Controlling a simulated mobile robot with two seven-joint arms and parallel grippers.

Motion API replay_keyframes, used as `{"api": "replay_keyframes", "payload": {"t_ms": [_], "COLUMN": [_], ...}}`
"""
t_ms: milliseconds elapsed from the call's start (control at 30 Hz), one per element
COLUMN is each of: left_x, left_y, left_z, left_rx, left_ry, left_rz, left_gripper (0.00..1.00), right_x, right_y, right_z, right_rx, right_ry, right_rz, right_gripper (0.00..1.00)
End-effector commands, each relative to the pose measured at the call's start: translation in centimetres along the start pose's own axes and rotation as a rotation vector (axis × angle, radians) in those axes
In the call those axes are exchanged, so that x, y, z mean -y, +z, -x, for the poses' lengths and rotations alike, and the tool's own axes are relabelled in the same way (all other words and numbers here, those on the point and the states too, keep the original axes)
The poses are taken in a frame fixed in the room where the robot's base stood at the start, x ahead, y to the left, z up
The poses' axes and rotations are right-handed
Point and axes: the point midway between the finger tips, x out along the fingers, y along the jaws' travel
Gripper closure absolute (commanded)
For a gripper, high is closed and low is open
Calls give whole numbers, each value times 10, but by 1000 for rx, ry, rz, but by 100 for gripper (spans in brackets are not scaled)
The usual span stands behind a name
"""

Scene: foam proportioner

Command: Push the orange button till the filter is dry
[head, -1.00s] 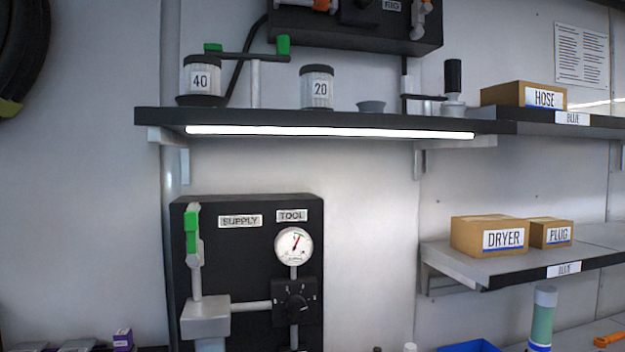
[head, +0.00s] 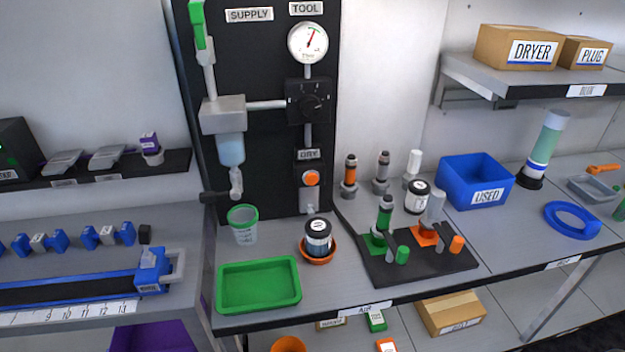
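The orange button (head: 311,178) sits on the black panel (head: 270,150), below the plate that seems to read "DRY". A small nozzle hangs under the button. A dark jar with a white-marked lid (head: 318,236) stands in an orange dish (head: 318,257) below it. A clear bowl with bluish contents (head: 231,149), possibly the filter, hangs under the grey block at the panel's left. I cannot tell from here whether it is wet or dry. A green-rimmed cup (head: 243,224) stands below it. Neither of my grippers is in view.
A green tray (head: 259,284) lies at the bench's front. A black board with green and orange fittings (head: 420,255) stands right of the jar. A blue "USED" bin (head: 474,182) and a blue ring (head: 572,219) lie further right.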

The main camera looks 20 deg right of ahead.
Motion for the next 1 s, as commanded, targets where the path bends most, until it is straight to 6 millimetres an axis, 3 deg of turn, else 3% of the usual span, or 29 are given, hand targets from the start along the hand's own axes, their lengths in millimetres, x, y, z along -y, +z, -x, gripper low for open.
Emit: {"api": "replay_keyframes", "payload": {"t_ms": [233,1000], "left_x": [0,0], "left_y": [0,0], "left_z": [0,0], "left_rx": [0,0], "left_ry": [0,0], "left_rz": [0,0], "left_gripper": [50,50], "right_x": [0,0], "right_y": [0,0], "right_z": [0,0], "right_rx": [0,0], "right_ry": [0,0], "right_rz": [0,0], "right_gripper": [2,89]}}
